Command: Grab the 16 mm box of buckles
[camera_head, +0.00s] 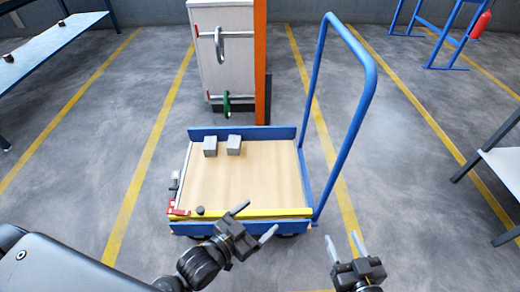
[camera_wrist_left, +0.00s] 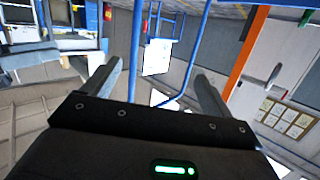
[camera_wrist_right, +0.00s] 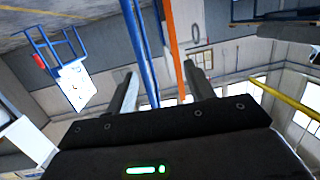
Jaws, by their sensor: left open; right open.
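Two small grey boxes stand side by side on the far part of the trolley's wooden deck in the head view, a left box (camera_head: 210,146) and a right box (camera_head: 234,145). No label is readable, so I cannot tell which is the 16 mm box of buckles. My left gripper (camera_head: 256,221) is open and empty near the trolley's front edge. My right gripper (camera_head: 343,240) is open and empty, to the right of the trolley's front corner. Both grippers are well apart from the boxes. The wrist views show empty fingers and no boxes.
The blue trolley (camera_head: 290,132) has a tall handle (camera_head: 371,85) on its right. A yellow bar (camera_head: 265,212), a dark round piece (camera_head: 200,210) and a red item (camera_head: 178,211) lie along its front. A grey cabinet (camera_head: 224,60) and orange post (camera_head: 260,60) stand behind. The deck's middle is clear.

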